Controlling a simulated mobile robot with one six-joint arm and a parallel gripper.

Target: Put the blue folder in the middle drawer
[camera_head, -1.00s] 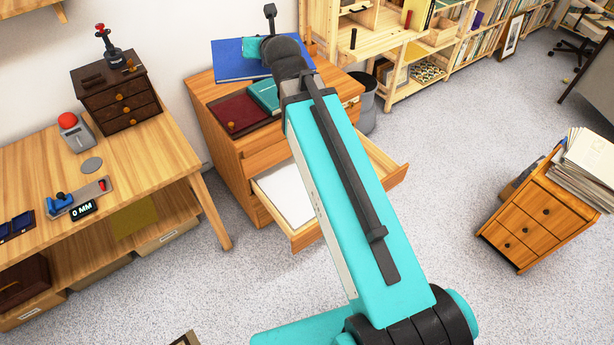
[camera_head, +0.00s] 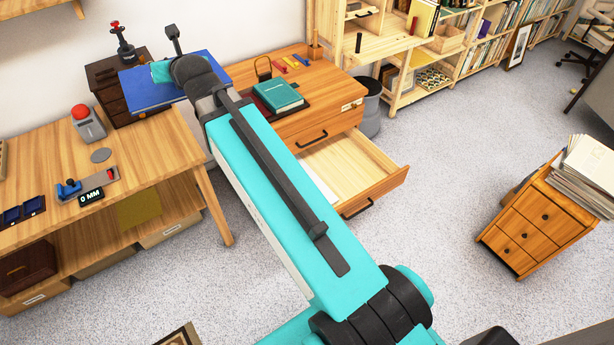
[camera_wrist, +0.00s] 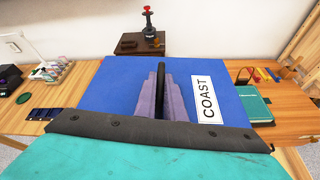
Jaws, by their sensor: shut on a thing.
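The blue folder (camera_head: 155,95) is held up flat, left of the wooden drawer cabinet (camera_head: 325,78). In the wrist view, the blue folder (camera_wrist: 110,88) has a white label reading COAST. My gripper (camera_wrist: 163,75) is shut on its near edge; the exact contact is partly hidden by the fingers. The open drawer (camera_head: 350,168) sits below a shut top drawer (camera_head: 300,133) and is pulled out to the right.
A teal book (camera_head: 278,95) lies on a dark red thing on the cabinet top. A workbench (camera_head: 150,160) and a small dark chest (camera_head: 105,85) are at left, close to the folder. A grey bin (camera_head: 370,110) stands behind the cabinet.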

